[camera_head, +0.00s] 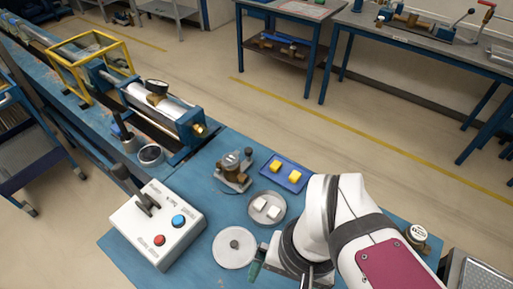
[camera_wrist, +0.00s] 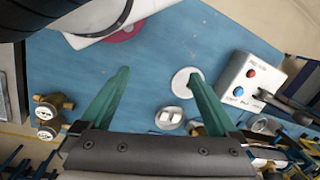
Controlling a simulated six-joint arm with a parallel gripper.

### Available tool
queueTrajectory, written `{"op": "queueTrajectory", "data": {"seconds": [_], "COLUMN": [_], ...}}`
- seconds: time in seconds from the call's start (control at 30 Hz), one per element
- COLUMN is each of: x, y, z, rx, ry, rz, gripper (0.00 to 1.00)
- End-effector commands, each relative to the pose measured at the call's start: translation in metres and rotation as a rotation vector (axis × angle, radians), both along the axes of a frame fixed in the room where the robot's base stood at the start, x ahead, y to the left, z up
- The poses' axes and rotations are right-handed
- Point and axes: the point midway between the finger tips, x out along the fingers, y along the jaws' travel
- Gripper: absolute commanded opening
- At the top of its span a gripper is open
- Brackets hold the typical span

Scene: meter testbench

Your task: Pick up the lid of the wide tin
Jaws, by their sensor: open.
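The lid (camera_head: 222,256) is a flat, pale grey disc with a small dark knob. It lies on the blue bench top, apart from the tin. The wide tin (camera_head: 251,211) is round, shallow and uncovered, with white blocks inside. In the wrist view the lid (camera_wrist: 179,84) is partly hidden by the right green finger, and the tin (camera_wrist: 159,123) shows between the fingers. My gripper (camera_wrist: 158,72) is open and empty. In the head view one green finger shows just right of the lid; the wrist hides most of the rest. I cannot tell its height above the bench.
A control box (camera_head: 150,228) with a lever and red and blue buttons stands left of the lid. A brass meter (camera_head: 233,172) and a blue tray (camera_head: 296,185) with yellow blocks are behind the tin. Another brass fitting (camera_head: 416,234) is at the right.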

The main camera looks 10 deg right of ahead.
Motion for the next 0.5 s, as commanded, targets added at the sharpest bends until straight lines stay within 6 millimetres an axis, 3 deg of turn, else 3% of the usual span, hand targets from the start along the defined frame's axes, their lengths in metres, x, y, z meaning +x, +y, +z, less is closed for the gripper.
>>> {"op": "queueTrajectory", "data": {"seconds": [0.03,0.2,0.5], "x": [0.0,0.0,0.0045], "y": [0.0,0.0,0.0004], "z": [0.0,0.0,0.0013], "rx": [0.0,0.0,-0.004], "ry": [0.0,0.0,0.001], "rz": [0.0,0.0,0.025], "gripper": [0.9,0.59,0.59]}}
